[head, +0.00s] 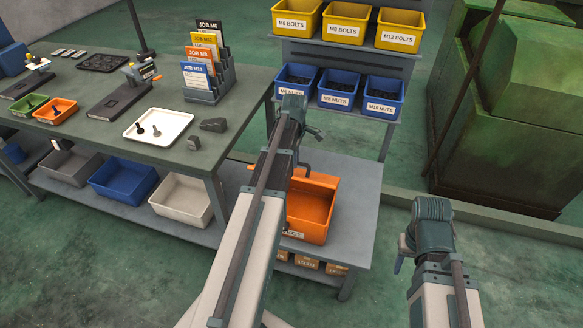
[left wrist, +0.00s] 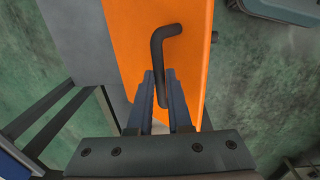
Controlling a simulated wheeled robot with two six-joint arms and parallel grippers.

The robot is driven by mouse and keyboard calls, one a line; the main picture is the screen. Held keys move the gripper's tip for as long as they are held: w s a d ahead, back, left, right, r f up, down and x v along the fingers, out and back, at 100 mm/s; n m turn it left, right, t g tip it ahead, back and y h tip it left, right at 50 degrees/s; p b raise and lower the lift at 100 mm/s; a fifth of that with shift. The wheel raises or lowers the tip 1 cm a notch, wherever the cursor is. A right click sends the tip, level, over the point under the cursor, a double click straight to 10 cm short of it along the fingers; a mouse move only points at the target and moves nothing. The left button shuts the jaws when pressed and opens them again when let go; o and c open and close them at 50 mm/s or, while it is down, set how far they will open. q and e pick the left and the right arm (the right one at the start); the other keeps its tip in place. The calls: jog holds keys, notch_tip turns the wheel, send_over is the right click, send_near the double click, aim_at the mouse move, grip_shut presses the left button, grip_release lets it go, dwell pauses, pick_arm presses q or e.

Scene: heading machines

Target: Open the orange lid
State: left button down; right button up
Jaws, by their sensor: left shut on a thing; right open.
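An orange bin (head: 310,212) stands on the low grey shelf beside the bench, partly hidden behind my left arm. Its orange lid fills the middle of the left wrist view (left wrist: 186,60) and has a bent black handle (left wrist: 158,40). My left gripper (left wrist: 159,82) is shut on the handle, its two fingers on either side of the bar. In the head view the left gripper (head: 306,148) is over the bin's back part; its fingertips are hard to make out. The lid's exact tilt is unclear there. My right gripper (head: 401,254) is open, low at the right, away from the bin.
Yellow bolt bins (head: 346,22) and blue nut bins (head: 338,88) stand on the rack behind. The bench (head: 100,140) at left holds a white tray (head: 158,124) and a job card holder (head: 208,80). A green machine (head: 510,110) stands at the right. Floor at lower right is clear.

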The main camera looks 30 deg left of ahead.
pick_arm(q)
jog(key=w+a, duration=0.2)
jog(key=w, duration=0.8)
jog(key=w+a+r, duration=0.1)
jog(key=w+a, duration=0.1)
jog(key=w, duration=0.8)
jog(key=shift+a+r+p, duration=0.15)
jog(key=shift+a+p, duration=0.15)
jog(key=shift+a, duration=0.1)
pick_arm(e)
jog(key=shift+r, duration=0.6)
pick_arm(q)
jog(key=shift+w, duration=0.3)
jog(key=c, duration=1.2)
grip_release()
jog(key=shift+c, duration=0.2)
jog(key=o, duration=0.4)
jog(key=shift+w+a+f, duration=0.1)
jog(key=shift+w+f, duration=0.1)
jog(key=shift+s, duration=0.1)
pick_arm(e)
jog(key=shift+w, duration=0.2)
pick_arm(q)
jog(key=shift+s+r, duration=0.1)
jog(key=shift+s, duration=0.05)
